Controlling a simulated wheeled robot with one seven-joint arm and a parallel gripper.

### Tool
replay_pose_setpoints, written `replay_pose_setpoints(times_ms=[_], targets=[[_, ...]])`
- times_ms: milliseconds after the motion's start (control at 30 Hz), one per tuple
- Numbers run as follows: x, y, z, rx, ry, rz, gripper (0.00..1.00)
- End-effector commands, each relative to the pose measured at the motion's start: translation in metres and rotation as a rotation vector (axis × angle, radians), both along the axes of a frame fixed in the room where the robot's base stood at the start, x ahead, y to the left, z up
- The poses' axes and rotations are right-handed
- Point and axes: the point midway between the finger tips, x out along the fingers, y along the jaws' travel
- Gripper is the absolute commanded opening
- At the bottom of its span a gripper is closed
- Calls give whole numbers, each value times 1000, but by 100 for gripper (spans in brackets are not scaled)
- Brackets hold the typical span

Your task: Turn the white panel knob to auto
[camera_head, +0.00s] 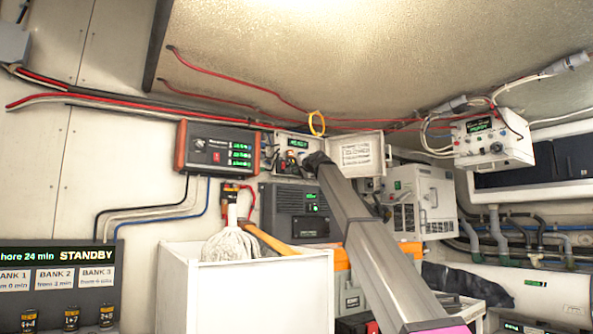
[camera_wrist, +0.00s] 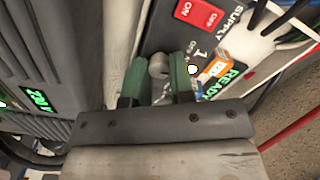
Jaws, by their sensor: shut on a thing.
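A pale grey-white knob (camera_wrist: 158,65) sits between the green finger pads of my gripper (camera_wrist: 160,78) in the wrist view. The fingers are shut on it. The knob is on a dark panel face (camera_wrist: 160,25) with small "OFF" and "1" marks, a red ON/OFF switch (camera_wrist: 198,12) and a green "READY" display (camera_wrist: 229,80). The fingers hide much of the knob, and I cannot tell where it points. In the head view my gripper (camera_head: 314,161) reaches the open white panel box (camera_head: 282,140), covering the knob there.
The box's open door (camera_head: 360,152) is just right of my gripper. An orange-edged charger (camera_head: 219,147) is to its left, a dark unit (camera_head: 297,211) below. A white bin (camera_head: 245,290) with a mop head stands lower. Another white box with a knob (camera_head: 494,138) hangs at right.

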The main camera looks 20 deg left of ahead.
Motion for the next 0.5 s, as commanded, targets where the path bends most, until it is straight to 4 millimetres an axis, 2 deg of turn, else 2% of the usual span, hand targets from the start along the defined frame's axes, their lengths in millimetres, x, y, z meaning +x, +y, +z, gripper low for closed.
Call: replay_pose_setpoints(times_ms=[233, 267, 300, 333, 500], targets=[[0, 0, -1, -1, 1, 1, 0], [0, 0, -1, -1, 2, 1, 29], [0, 0, -1, 0, 2, 0, 42], [0, 0, -1, 0, 2, 0, 48], [0, 0, -1, 0, 2, 0, 48]])
